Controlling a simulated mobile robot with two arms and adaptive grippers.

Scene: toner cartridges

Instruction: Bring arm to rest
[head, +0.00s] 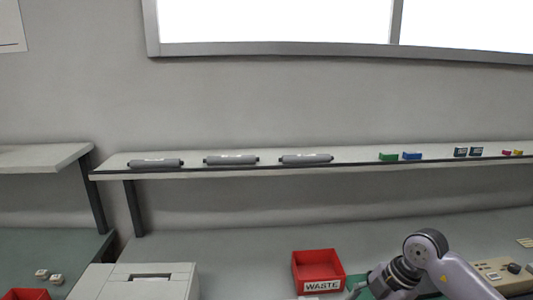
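An arm comes in from the lower right; it is my right one. Its wrist is bent down to the left, and its gripper (354,290) is at the bottom edge, just right of the red bin labelled WASTE (319,284). Only a small grey part of the gripper shows, so its opening and anything in it cannot be made out. My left arm and gripper are not in view. Three grey toner cartridges (231,159) lie in a row on the long wall shelf (270,168).
Small green (388,156) and blue (412,156) boxes, dark boxes (468,152) and pink and yellow pieces (512,152) sit farther right on the shelf. A printer-like box (135,283) stands at lower left. A beige control panel (500,271) is right of my arm. The bench behind the bin is clear.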

